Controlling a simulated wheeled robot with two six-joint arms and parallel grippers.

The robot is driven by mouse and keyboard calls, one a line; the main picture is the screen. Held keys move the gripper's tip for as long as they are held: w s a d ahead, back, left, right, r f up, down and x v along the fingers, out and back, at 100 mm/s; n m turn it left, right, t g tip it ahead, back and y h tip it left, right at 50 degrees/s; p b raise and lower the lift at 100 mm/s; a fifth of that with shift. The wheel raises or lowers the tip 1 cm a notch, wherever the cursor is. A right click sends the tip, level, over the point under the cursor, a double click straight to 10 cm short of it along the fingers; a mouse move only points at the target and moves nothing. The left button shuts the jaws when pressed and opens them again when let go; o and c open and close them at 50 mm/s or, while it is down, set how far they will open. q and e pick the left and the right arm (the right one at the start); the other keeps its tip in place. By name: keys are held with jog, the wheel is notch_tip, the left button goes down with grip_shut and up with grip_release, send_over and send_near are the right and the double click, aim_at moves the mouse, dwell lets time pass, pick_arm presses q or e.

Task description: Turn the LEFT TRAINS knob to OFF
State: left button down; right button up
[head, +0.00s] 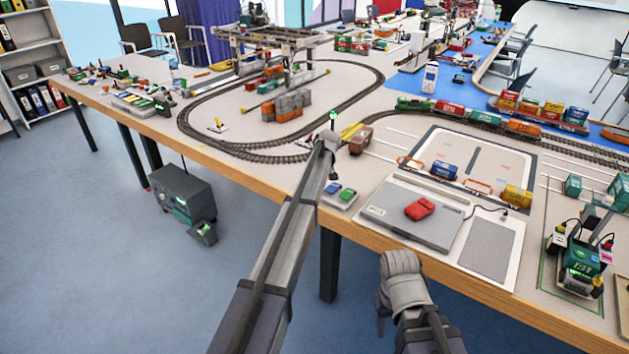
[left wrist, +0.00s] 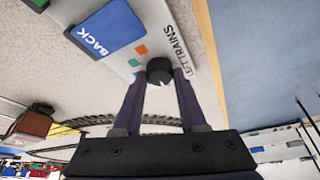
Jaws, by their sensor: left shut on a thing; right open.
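The LEFT TRAINS knob (left wrist: 159,68) is a small black round knob on a light control panel (left wrist: 138,20) in the left wrist view. Teal and orange squares are printed beside it, and a blue BACK button (left wrist: 106,28) is close by. My left gripper (left wrist: 158,82) is shut on the knob, one finger on each side. A small pale mark shows on the knob; which setting it points to I cannot tell. In the head view the panel (head: 347,204) is at the table's front edge, and my left arm hides the knob. My right gripper (head: 399,282) is open and empty, in front of the table edge.
A grey laptop-like case (head: 400,222) with a red object (head: 420,208) on it lies right of the panel. A brown wagon (head: 360,141) and the oval track (head: 196,138) are behind it.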

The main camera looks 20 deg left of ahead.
pick_arm(q)
jog(key=shift+c, duration=2.3)
grip_release()
jog(key=p+v, duration=0.7)
jog(key=shift+r, duration=0.35)
jog(key=shift+s+d, duration=0.1)
jog(key=s+d+m+g, duration=0.1)
jog(key=s+d+m, duration=0.3)
jog(key=s, duration=1.1)
jog(key=s+d+m+g+h+p, duration=0.1)
jog(key=s+d+m, duration=0.4)
jog(key=s, duration=1.1)
jog(key=s+d+m+g+h, duration=0.1)
jog(key=s+d+m, duration=0.3)
jog(key=s, duration=1.2)
jog(key=d, duration=0.4)
jog(key=shift+d, duration=0.35)
